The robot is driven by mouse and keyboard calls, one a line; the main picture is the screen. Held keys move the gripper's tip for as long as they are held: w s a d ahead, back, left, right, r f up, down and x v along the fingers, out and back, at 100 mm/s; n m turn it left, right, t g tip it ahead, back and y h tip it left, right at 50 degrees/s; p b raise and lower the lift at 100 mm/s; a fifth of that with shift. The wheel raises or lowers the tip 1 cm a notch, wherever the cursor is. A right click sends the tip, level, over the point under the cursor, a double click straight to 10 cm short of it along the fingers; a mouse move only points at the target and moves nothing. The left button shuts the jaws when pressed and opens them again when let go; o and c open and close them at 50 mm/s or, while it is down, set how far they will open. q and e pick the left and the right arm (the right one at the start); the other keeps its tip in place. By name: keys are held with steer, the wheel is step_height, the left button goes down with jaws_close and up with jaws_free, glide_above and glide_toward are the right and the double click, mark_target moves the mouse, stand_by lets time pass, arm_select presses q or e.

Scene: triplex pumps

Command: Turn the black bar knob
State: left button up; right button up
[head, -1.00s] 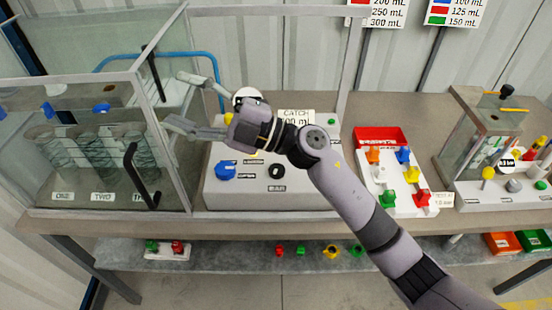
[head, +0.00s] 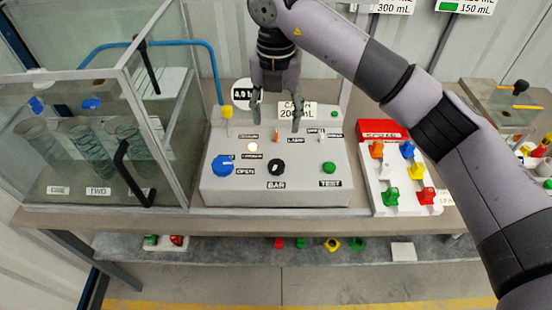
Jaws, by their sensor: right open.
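The black bar knob (head: 276,167) sits on the front middle of the grey control panel (head: 320,195), above a label reading BAR. A blue knob (head: 222,165) is to its left and a green button (head: 329,168) to its right. My right gripper (head: 277,112) points down over the back of the panel, behind and above the black knob. Its two fingers are spread apart with nothing between them. It is apart from the knob. My left gripper is not in the view.
A glass case (head: 131,190) with cylinders stands left of the panel. A white tray (head: 404,205) with several coloured fittings and a red bin (head: 381,130) stand to the right. A yellow knob (head: 227,112) and a small lit lamp (head: 252,147) are on the panel.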

mark_target(276, 166)
step_height(276, 166, down, 15)
steer(key=p, duration=0.4)
steer(key=shift+f, duration=0.15)
steer(key=c, duration=1.1)
steer(key=shift+c, duration=0.2)
